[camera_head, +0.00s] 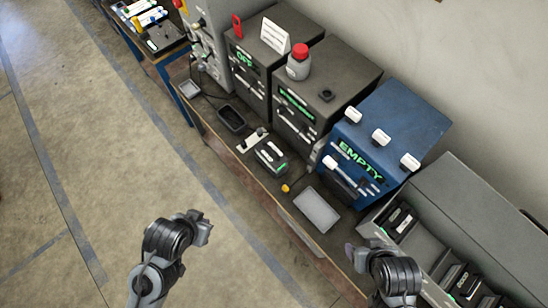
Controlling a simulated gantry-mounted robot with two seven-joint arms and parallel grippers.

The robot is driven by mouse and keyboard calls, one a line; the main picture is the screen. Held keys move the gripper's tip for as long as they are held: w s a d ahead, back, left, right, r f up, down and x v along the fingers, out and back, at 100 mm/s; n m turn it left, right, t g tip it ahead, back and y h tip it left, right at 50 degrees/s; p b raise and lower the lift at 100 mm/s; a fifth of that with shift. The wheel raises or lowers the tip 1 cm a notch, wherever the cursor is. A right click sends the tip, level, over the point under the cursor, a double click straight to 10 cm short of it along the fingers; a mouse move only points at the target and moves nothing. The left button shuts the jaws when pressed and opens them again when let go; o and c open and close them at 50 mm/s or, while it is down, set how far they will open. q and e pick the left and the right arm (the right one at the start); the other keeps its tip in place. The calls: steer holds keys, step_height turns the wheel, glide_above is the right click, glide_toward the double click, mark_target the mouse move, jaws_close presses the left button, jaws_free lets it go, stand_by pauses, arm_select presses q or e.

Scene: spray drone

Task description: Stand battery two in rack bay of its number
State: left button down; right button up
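A dark battery-like block (271,156) with pale markings lies on the bench in front of the dark machines; I cannot read a number on it. The grey rack (430,243) at the lower right has several bays. One dark block (398,220) sits in its near-left bay and another dark block with green lettering (465,285) sits farther right. My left gripper (203,228) is over the floor left of the bench, apart from everything. My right gripper (355,255) is at the bench's front edge, left of the rack. Both look empty; their finger gaps are unclear.
A blue machine reading EMPTY (365,140) and two dark machines (325,95) line the bench back. A red-capped bottle (298,65) stands on one. A grey tray (317,209), a black tray (232,119) and a small yellow item (286,188) lie on the bench.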

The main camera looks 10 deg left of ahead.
arm_select(q)
steer(key=c, duration=1.8)
jaws_free()
steer(key=o, duration=0.7)
